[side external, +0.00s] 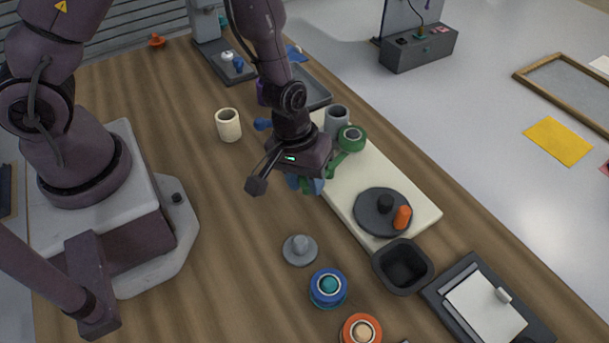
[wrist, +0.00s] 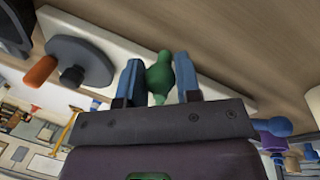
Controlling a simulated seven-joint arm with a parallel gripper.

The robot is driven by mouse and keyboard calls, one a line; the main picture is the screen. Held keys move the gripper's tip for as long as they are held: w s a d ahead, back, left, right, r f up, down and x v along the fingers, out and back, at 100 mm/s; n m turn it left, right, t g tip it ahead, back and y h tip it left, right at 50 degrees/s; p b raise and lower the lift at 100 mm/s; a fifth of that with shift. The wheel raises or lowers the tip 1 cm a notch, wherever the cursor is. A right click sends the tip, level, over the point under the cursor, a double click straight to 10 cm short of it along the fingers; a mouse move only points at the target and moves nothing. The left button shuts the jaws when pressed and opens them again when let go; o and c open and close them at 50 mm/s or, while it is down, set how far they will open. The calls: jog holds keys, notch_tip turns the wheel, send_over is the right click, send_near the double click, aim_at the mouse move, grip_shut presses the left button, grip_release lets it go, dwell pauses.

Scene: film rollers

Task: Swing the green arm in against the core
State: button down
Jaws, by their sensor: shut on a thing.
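The green arm (side external: 336,165) runs from a round green roller with a dark centre (side external: 352,137) on the cream board toward my gripper (side external: 306,184). In the wrist view my gripper (wrist: 160,82) has one blue finger on each side of a green knobbed part (wrist: 158,70) and is shut on it. In the side view the fingertips are mostly hidden under the gripper body. A grey cylinder (side external: 337,119) stands beside the green roller. I cannot tell for certain which part is the core.
The cream board (side external: 342,195) also carries a dark disc (side external: 371,219) with a black post and an orange peg (side external: 402,217). A black bin (side external: 403,266), a grey knobbed disc (side external: 300,250) and a blue roller (side external: 328,288) stand near. A cream cup (side external: 228,125) stands left.

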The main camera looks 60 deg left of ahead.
jog(key=shift+d, duration=0.1)
dwell(0.3)
jog(key=c, duration=0.8)
grip_release()
jog(key=shift+r, duration=0.1)
jog(key=r, duration=0.4)
jog(key=s+a+r, duration=0.1)
jog(key=r, duration=0.3)
jog(key=a+r, duration=0.1)
jog(key=r, duration=0.3)
jog(key=shift+s+r, duration=0.2)
jog(key=shift+r, duration=0.1)
